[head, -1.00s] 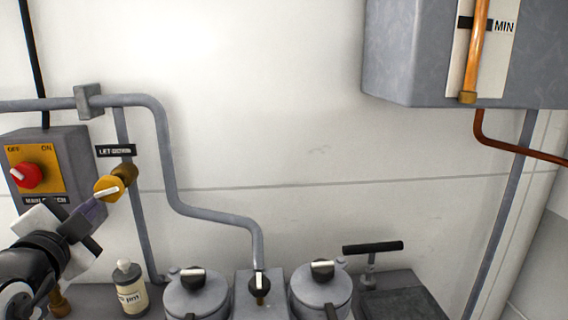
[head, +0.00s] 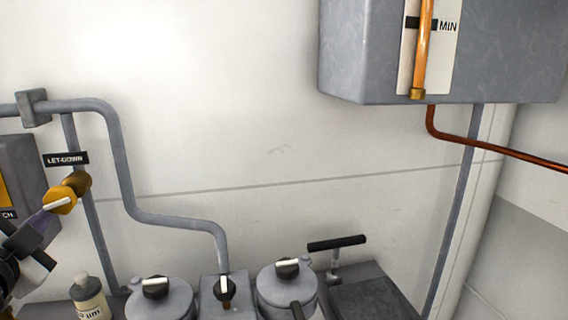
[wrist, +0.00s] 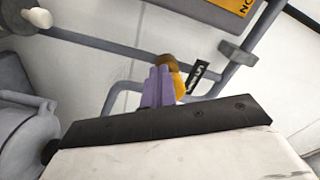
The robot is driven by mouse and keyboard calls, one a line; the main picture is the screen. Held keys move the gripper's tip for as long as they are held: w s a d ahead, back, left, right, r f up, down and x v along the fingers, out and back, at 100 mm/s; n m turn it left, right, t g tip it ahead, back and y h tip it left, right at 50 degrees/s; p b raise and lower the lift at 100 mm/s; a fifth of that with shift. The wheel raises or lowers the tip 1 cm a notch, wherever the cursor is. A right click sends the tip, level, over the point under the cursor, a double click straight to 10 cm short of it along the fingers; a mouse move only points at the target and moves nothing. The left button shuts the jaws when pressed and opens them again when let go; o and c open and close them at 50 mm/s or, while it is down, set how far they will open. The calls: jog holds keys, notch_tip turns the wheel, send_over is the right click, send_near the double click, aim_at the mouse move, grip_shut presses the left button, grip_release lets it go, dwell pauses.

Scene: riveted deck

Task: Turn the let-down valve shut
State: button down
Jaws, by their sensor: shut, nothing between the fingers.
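The let-down valve has a yellow knob (head: 60,201) with a white pointer stripe, on a brass body at the left of the head view. The stripe slants up to the right. A black LET-DOWN label (head: 66,159) is just above it. My gripper (head: 47,221) has purple fingers, shut and empty, at the knob's lower left. In the wrist view my gripper (wrist: 157,88) covers part of the knob (wrist: 179,84), which shows just right of the fingers. I cannot tell whether they touch it.
A grey switch box (head: 22,165) is cut off at the left edge. Below stand a white bottle (head: 88,298), two lidded grey pots (head: 160,303) and a small black valve knob (head: 225,287) between them. A black-handled lever (head: 337,243) is to the right. The wall's middle is clear.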

jog(key=shift+r+b, duration=0.4)
jog(key=shift+b, duration=0.35)
jog(key=shift+a+f, duration=0.1)
jog(key=s+b, duration=0.1)
jog(key=s, duration=0.5)
jog(key=shift+d+b, duration=0.4)
jog(key=shift+f, duration=0.1)
